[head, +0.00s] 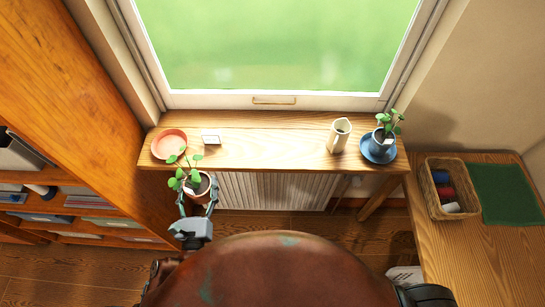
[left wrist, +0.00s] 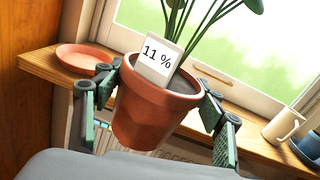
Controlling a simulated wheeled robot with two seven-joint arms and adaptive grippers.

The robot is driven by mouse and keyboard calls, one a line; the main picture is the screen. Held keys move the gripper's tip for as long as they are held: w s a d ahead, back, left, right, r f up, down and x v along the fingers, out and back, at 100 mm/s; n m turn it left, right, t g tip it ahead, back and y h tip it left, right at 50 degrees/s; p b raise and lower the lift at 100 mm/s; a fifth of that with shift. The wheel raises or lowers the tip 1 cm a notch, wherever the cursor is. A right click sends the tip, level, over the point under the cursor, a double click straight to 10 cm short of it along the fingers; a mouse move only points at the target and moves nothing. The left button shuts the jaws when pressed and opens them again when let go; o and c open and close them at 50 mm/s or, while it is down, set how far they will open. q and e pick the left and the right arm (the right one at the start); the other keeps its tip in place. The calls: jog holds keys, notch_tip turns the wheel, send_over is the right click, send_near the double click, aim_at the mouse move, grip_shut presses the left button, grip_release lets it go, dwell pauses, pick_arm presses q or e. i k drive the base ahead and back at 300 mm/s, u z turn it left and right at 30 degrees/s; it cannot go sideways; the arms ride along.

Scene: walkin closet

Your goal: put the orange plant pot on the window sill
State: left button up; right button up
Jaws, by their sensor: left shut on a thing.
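The orange plant pot (head: 198,188) holds a small green plant and is in my left gripper (head: 196,205), which is shut on it. In the left wrist view the pot (left wrist: 148,108) sits between the two fingers (left wrist: 155,120), slightly tilted, with a white "11 %" tag (left wrist: 157,57) in it. In the head view the pot appears just in front of the wooden window sill (head: 265,142). An orange saucer (head: 169,144) lies empty at the sill's left end; it also shows in the left wrist view (left wrist: 82,58). My right gripper is not in view.
A small white card (head: 211,140) stands right of the saucer. A cream jug (head: 340,135) and a blue pot (head: 382,140) on a blue saucer (head: 378,155) stand at the sill's right. The sill's middle is clear. A radiator (head: 275,190) is below; a basket (head: 433,201) is on the right table.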

aim_at(274, 148)
jog(key=k, duration=1.1)
jog(key=z, duration=0.85)
jog(key=i, duration=1.4)
jog(key=u, duration=0.75)
